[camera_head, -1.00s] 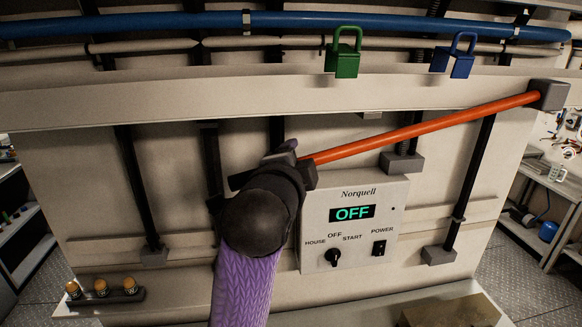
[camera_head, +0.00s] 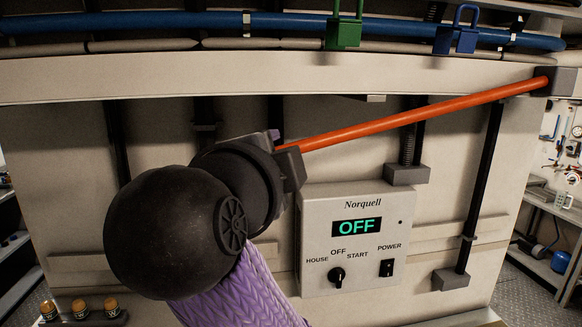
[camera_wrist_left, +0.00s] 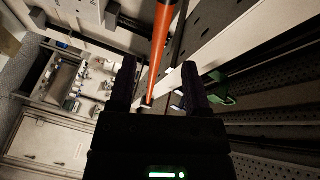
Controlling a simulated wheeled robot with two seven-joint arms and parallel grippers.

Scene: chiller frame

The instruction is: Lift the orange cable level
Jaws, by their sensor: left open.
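The orange cable (camera_head: 410,118) slants in the head view, from a grey block (camera_head: 562,82) at upper right down to my left wrist. Its lower left end is hidden behind my wrist. In the left wrist view the cable (camera_wrist_left: 162,40) comes from the top and runs down between the two dark fingers of my left gripper (camera_wrist_left: 157,78). The fingers are apart, with gaps beside the cable, and do not appear closed on it. In the head view my dark wrist and purple arm hide most of that gripper. My right gripper is not in view.
A control panel (camera_head: 318,215) reading OFF stands below the cable, close to my wrist. A green padlock (camera_head: 343,33) and a blue padlock (camera_head: 456,39) hang above, near a blue pipe (camera_head: 140,21). Dark vertical struts and a pale beam (camera_head: 180,78) lie behind.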

